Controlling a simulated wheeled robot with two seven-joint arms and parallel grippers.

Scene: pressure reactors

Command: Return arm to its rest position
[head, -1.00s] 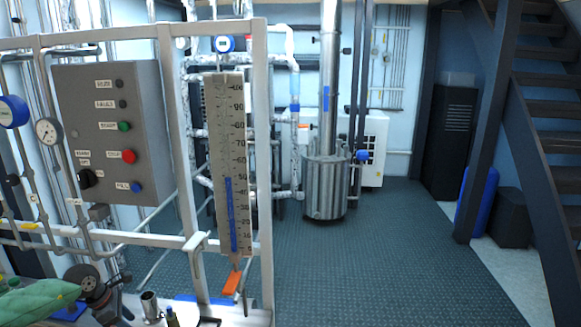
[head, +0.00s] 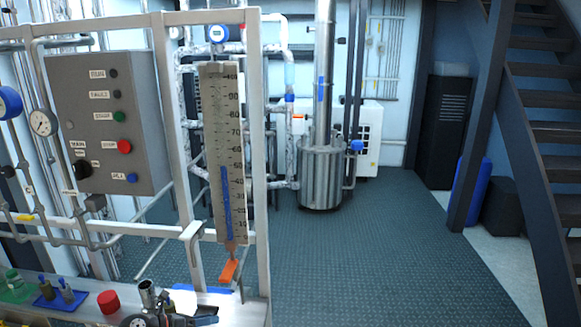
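My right arm and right gripper are out of view.
The bench (head: 235,303) holds a red cap (head: 108,301), a blue tray (head: 62,299) with small bottles, and a green item (head: 14,288). A control box (head: 150,150) and level gauge (head: 222,150) stand above. Open floor (head: 370,260) lies right.

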